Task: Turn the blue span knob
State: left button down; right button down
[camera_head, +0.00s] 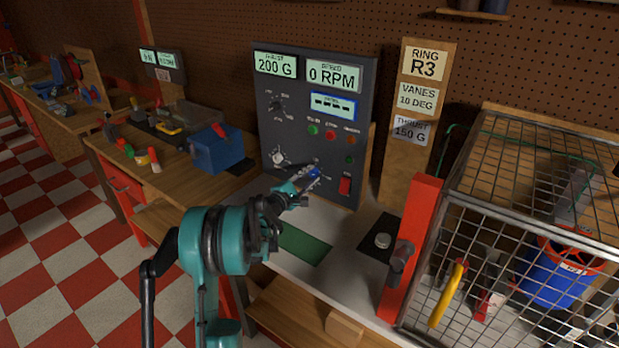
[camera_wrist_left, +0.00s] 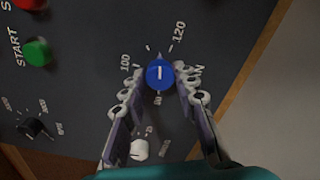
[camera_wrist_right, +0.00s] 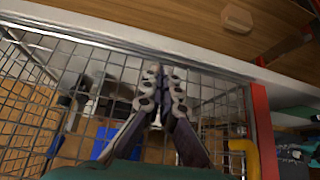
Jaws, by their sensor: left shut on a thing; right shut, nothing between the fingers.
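The blue span knob (camera_head: 314,173) is on the lower part of the dark control panel (camera_head: 283,122). In the left wrist view the knob (camera_wrist_left: 160,74) shows a white pointer line, with scale marks such as 100 and 120 around it. My left gripper (camera_head: 302,181) reaches the panel from the front, its two fingers on either side of the knob and shut on it. In the right wrist view my right gripper (camera_wrist_right: 163,78) is shut and empty, in front of the wire cage. It is not in the head view.
The panel displays read 200 G and 0 RPM. A black knob (camera_wrist_left: 35,127), a white knob (camera_wrist_left: 141,149) and a green START button (camera_wrist_left: 37,52) are near the blue knob. The wire cage (camera_head: 478,215) with its red post (camera_head: 408,250) stands at the right. A placard (camera_head: 413,110) reads R3, 10 DEG, 150 G.

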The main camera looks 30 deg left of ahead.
pick_arm(q)
jog(key=c, duration=1.2)
grip_release()
jog(key=s, duration=0.8)
jog(key=s+a, duration=0.1)
jog(key=s, duration=0.3)
